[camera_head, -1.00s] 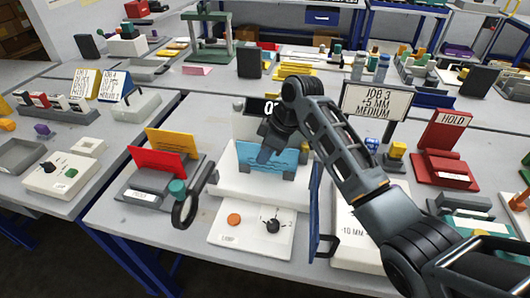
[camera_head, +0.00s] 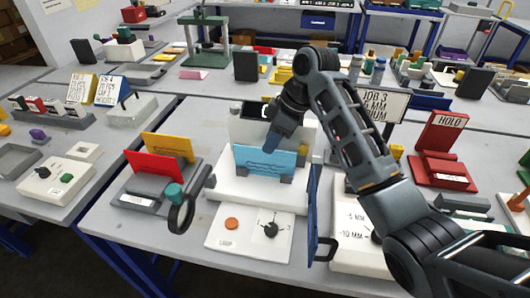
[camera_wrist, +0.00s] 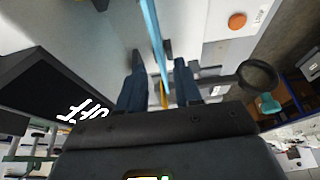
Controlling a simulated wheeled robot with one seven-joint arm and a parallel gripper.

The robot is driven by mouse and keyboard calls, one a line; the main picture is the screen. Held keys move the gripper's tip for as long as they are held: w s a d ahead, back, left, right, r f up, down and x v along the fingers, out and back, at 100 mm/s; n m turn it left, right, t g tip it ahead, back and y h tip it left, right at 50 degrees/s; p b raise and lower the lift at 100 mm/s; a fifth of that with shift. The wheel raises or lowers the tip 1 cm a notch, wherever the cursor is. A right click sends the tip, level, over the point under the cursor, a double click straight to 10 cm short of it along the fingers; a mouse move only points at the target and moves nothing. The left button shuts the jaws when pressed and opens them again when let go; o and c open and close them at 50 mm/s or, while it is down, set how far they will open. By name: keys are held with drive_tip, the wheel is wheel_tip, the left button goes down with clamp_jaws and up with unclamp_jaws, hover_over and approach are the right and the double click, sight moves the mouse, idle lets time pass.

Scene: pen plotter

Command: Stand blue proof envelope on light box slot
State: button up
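The blue envelope (camera_head: 270,163) stands upright on edge on the white light box (camera_head: 240,188), between small grey holders at its lower corners. My gripper (camera_head: 276,138) is at the envelope's top edge, with its fingertips partly hidden in the head view. In the wrist view, the envelope (camera_wrist: 152,32) shows edge-on. My gripper's dark fingers (camera_wrist: 160,88) are spread on either side of it, with gaps visible.
A lamp panel (camera_head: 250,232) with an orange button and a dark knob lies in front of the light box. A rack (camera_head: 150,190) with red and yellow envelopes stands at left, beside a magnifier (camera_head: 187,212). A blue upright panel (camera_head: 314,210) stands at right.

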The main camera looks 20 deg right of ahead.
drive_tip(key=shift+v, duration=2.6)
